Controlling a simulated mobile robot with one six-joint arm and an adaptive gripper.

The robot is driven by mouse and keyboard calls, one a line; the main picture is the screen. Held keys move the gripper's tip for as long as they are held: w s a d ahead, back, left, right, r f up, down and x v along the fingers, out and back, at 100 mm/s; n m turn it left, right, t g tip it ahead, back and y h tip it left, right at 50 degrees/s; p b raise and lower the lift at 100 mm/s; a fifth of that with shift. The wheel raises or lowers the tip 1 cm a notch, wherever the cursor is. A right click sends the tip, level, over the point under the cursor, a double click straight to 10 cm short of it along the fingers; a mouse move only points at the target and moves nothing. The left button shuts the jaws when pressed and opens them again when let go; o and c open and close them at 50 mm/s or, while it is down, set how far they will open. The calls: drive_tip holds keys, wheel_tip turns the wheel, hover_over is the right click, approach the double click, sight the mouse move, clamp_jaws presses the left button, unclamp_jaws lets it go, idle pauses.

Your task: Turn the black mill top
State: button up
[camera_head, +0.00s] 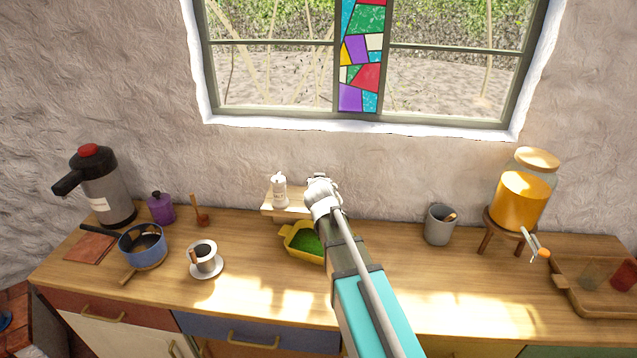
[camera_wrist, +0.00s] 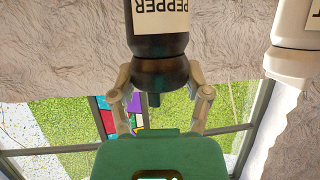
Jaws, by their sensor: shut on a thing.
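The black mill, labelled PEPPER, shows in the wrist view with its body (camera_wrist: 158,45) at the upper middle and its black top (camera_wrist: 160,72) below it, as the picture is upside down. My gripper (camera_wrist: 161,80) is shut on this top, one finger on each side. In the head view my gripper (camera_head: 318,186) is at the small wooden shelf (camera_head: 270,212) by the wall, and it and my arm hide the black mill.
A white mill (camera_head: 280,191) stands close on the left, and also shows in the wrist view (camera_wrist: 293,40). A yellow dish (camera_head: 287,233) with green contents lies just in front of the shelf. A grey cup (camera_head: 439,226) stands to the right. The wall and window are close behind.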

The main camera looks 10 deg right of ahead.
drive_tip(key=shift+m+g+h, duration=0.6)
drive_tip(key=shift+m+h, duration=0.8)
drive_tip(key=shift+h, duration=0.1)
drive_tip(key=shift+m+g+h, duration=0.7)
drive_tip(key=shift+m+h, duration=0.5)
drive_tip(key=o, duration=1.2)
drive_tip(key=shift+s+n+t+y, duration=0.1)
drive_tip(key=shift+n+t+y, duration=0.6)
drive_tip(key=shift+n+y, duration=0.15)
drive_tip(key=shift+n+t+y, duration=0.5)
drive_tip(key=shift+n+y, duration=0.75)
